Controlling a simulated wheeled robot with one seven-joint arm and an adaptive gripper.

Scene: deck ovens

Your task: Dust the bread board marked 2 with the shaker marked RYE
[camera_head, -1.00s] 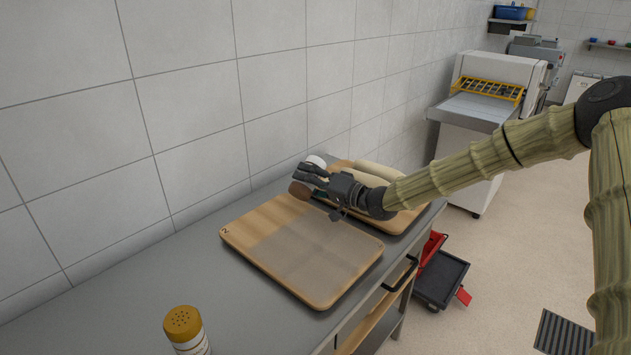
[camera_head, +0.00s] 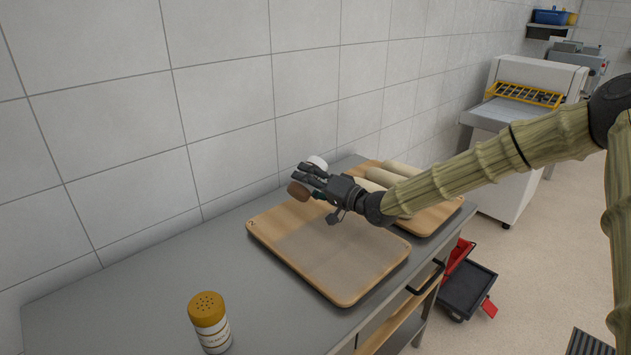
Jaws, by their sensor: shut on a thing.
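The bread board marked 2 (camera_head: 262,233) lies flat on the grey counter. A dull greyish patch covers much of its middle and right part; bare wood shows along its left side. My gripper (camera_head: 308,178) is shut on a shaker with a brown cap (camera_head: 299,191) and a white end (camera_head: 317,162). The shaker is tilted, cap low and towards the front, above the board's far edge. My fingers hide its middle, and no label shows, so I cannot read RYE.
A second shaker with a mustard lid (camera_head: 208,310) stands upright on the counter (camera_head: 130,300) at the front left; its label is unreadable. Another board (camera_head: 440,217) with several pale dough rolls (camera_head: 403,169) lies behind. The tiled wall (camera_head: 240,120) runs close along the counter.

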